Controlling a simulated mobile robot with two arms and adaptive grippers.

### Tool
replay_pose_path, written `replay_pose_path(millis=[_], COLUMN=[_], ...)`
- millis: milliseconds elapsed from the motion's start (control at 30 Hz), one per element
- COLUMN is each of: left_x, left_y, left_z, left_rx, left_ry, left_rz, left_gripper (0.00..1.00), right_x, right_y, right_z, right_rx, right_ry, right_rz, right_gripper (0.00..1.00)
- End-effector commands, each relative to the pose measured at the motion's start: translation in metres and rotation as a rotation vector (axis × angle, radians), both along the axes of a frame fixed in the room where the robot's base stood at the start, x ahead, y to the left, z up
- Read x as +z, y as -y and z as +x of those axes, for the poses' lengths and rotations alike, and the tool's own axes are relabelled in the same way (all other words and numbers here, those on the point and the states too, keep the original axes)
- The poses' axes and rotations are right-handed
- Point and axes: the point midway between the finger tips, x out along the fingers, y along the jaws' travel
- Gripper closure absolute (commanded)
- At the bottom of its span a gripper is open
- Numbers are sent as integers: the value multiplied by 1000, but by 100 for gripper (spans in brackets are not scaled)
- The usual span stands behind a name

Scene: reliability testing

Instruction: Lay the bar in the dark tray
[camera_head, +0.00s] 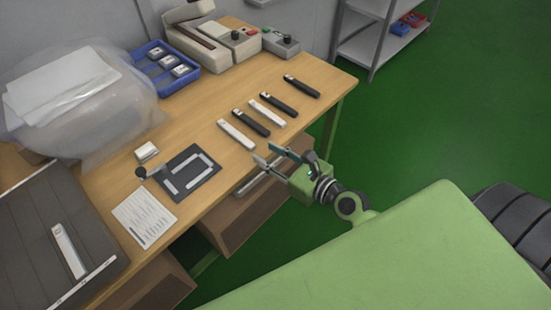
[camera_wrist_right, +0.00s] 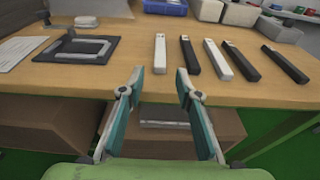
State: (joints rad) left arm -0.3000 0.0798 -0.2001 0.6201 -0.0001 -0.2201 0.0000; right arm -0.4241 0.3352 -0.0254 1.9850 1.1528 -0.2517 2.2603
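Several slim bars, white and black, lie in a row on the wooden table. The nearest is a white bar (camera_head: 236,134), also in the wrist view (camera_wrist_right: 160,58); beside it are a black bar (camera_head: 251,122), another white bar (camera_head: 267,110) and two black bars (camera_head: 278,104) (camera_head: 302,86). A dark ribbed tray (camera_head: 28,238) at the lower left of the head view holds one white bar (camera_head: 69,250). My right gripper (camera_head: 269,156) is open and empty at the table's front edge, short of the row; its parted fingers show in the wrist view (camera_wrist_right: 158,78). My left gripper is out of view.
A black plate with a pale frame (camera_head: 187,173), a paper sheet (camera_head: 144,218) and a small white block (camera_head: 147,152) lie between the row and tray. Behind are a clear bag (camera_head: 110,120), a blue bin (camera_head: 180,89) and a control box (camera_head: 281,43).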

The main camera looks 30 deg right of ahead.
Motion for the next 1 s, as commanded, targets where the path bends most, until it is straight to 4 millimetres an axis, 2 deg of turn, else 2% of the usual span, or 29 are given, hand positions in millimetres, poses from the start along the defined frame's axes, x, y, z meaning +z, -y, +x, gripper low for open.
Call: replay_pose_path(millis=[200, 500, 600, 667, 767, 867, 900, 967, 1000], left_x=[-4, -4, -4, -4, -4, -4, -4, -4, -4], left_y=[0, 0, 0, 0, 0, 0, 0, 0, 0], left_z=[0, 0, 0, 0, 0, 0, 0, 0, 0], left_rx=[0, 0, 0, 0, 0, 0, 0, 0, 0], left_ry=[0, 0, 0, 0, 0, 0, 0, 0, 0], left_rz=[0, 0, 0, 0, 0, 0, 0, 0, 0], left_gripper=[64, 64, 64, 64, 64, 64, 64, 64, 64], right_x=[3, 4, -9, -30, -88, -164, -195, -239, -267], right_y=[7, 8, 11, 15, 26, 38, 41, 45, 47], right_z=[-18, -20, -20, -22, -29, -48, -60, -79, -95], right_rx=[-1, -1, 1, 6, 41, 140, 201, 309, 393], right_ry=[0, 0, -6, -17, -50, -97, -114, -138, -149], right_rz=[-1, -2, -51, -132, -368, -684, -815, -1005, -1125], right_gripper=[69, 69, 69, 69, 69, 69, 69, 69, 69])
